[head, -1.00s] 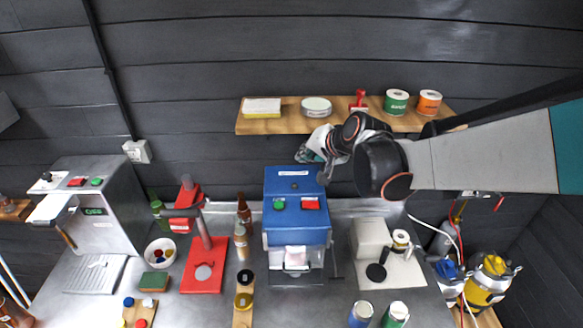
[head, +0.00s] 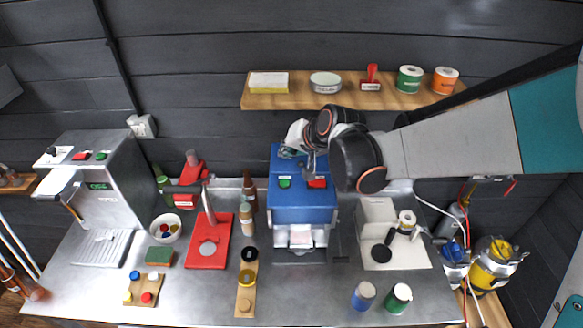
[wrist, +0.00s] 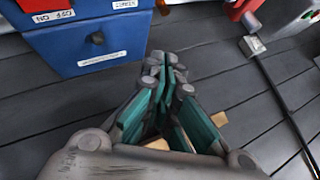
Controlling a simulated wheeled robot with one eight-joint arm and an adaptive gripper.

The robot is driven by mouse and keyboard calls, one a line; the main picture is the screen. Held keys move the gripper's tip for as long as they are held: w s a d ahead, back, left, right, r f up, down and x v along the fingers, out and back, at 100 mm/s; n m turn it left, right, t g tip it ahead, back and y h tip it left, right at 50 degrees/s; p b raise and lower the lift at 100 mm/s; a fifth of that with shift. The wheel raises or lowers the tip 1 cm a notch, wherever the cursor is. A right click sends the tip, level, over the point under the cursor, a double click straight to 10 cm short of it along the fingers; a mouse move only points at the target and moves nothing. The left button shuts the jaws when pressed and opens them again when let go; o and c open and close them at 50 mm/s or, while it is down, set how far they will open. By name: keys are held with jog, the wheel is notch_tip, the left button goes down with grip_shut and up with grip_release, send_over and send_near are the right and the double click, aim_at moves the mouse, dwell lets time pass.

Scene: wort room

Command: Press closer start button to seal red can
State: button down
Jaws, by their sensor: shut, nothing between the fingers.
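A blue machine (head: 303,215) stands at the middle of the bench, with a green button (head: 284,183) and a red button (head: 317,184) on its sloping top. I cannot read its name, so I cannot tell if it is the closer. My gripper (head: 291,152) is shut and empty, above the back of the blue machine and apart from the green button. In the wrist view the shut fingers (wrist: 166,68) lie beside the blue housing (wrist: 95,45), which shows a red button (wrist: 42,4) and an ON/OFF label. I see no red can.
A grey machine (head: 112,200) with red and green buttons stands at the left. A red press (head: 207,250) and brown bottles stand left of the blue machine. A wooden shelf (head: 300,101) is on the wall above. A blue can (head: 363,295) and green can (head: 398,297) stand front right.

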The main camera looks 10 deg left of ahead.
jog(key=b, duration=0.4)
send_over(288, 181)
notch_tip(288, 181, down, 7)
jog(key=shift+r, duration=0.1)
jog(key=shift+f+b, duration=0.65)
jog(key=shift+b, duration=0.05)
dwell(0.6)
jog(key=shift+f+b, duration=0.4)
jog(key=shift+b, duration=0.1)
jog(key=shift+f+b, duration=0.35)
jog(key=shift+b, duration=0.05)
dwell(0.5)
dwell(0.3)
jog(key=shift+r+p, duration=0.45)
jog(key=shift+r, duration=0.35)
jog(key=shift+r, duration=0.1)
